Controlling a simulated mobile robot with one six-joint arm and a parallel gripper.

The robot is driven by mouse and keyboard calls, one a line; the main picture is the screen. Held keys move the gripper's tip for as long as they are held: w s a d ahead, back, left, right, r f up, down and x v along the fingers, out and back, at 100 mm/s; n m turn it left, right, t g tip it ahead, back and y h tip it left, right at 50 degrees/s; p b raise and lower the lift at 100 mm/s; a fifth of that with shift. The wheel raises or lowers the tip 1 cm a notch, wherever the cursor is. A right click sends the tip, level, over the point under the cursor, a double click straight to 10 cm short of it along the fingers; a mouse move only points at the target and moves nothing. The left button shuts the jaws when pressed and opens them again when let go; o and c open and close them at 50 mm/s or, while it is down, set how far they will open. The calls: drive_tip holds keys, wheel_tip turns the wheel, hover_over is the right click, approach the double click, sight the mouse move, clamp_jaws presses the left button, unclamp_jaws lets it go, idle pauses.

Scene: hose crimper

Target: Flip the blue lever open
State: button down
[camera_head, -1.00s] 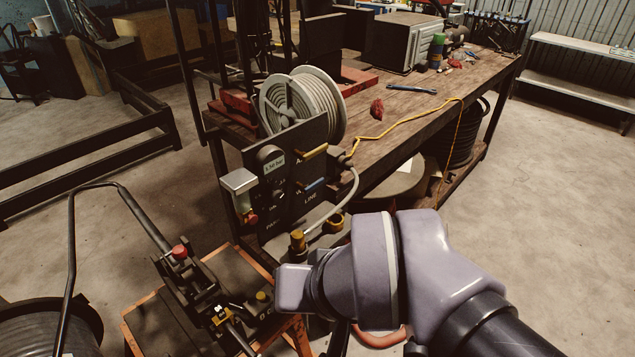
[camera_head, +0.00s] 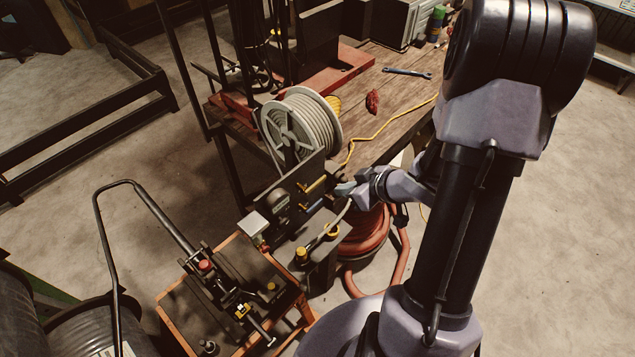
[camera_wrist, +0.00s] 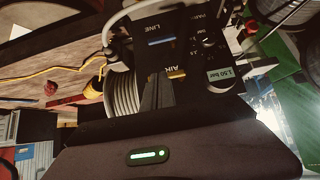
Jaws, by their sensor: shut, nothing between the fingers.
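The blue lever (camera_head: 312,207) is on the dark control panel (camera_head: 283,205), below a yellow lever (camera_head: 315,185). Both levers stick out toward the right at a similar angle. In the wrist view the blue lever (camera_wrist: 161,41) shows near the word LINE, and the yellow lever (camera_wrist: 177,73) is near AIR. My gripper (camera_head: 341,188) is shut and empty, just right of the panel near the lever ends. Contact with either lever cannot be made out. In the wrist view the dark fingers (camera_wrist: 158,88) point toward the panel.
A hose reel (camera_head: 300,122) stands behind the panel on the wooden workbench (camera_head: 400,75). A pale hose curves below the levers. A crimper stand (camera_head: 235,300) with a long bent handle is at lower left. A coiled red hose (camera_head: 365,235) lies below my gripper.

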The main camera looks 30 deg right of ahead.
drive_tip(key=s+f+b+x, duration=0.1)
drive_tip(key=x, duration=0.5)
drive_tip(key=f+b+x, duration=0.1)
drive_tip(key=b+x, duration=0.1)
drive_tip(key=x, duration=0.5)
drive_tip(key=shift+s+d, duration=0.35)
drive_tip(key=shift+s, duration=0.1)
drive_tip(key=shift+r+p, duration=0.15)
drive_tip(key=shift+p, duration=0.25)
